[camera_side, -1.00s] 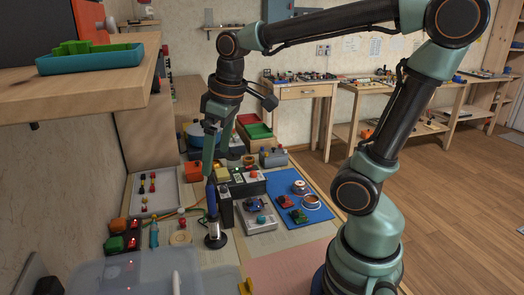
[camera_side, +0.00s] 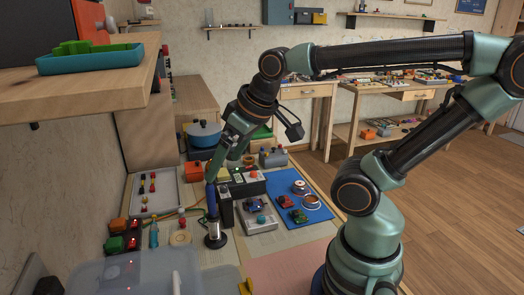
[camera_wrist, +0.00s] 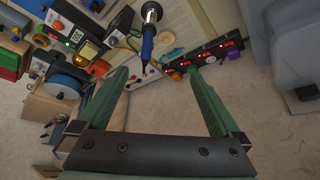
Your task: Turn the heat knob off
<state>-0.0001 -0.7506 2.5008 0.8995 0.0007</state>
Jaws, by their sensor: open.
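A dark instrument box (camera_side: 242,187) stands on the bench in the side view, with a small round red-orange knob (camera_side: 253,174) on top. I cannot read which control is the heat knob. My gripper (camera_side: 212,178) is tilted, its tips just above the soldering iron (camera_side: 212,200) and left of the box. In the wrist view my gripper (camera_wrist: 158,72) has its fingers wide apart with nothing between them.
The soldering iron (camera_wrist: 148,35) stands upright in its holder. A row of red-lit switches (camera_wrist: 205,53) lies beyond the right finger. A shelf (camera_side: 90,92) overhangs at left.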

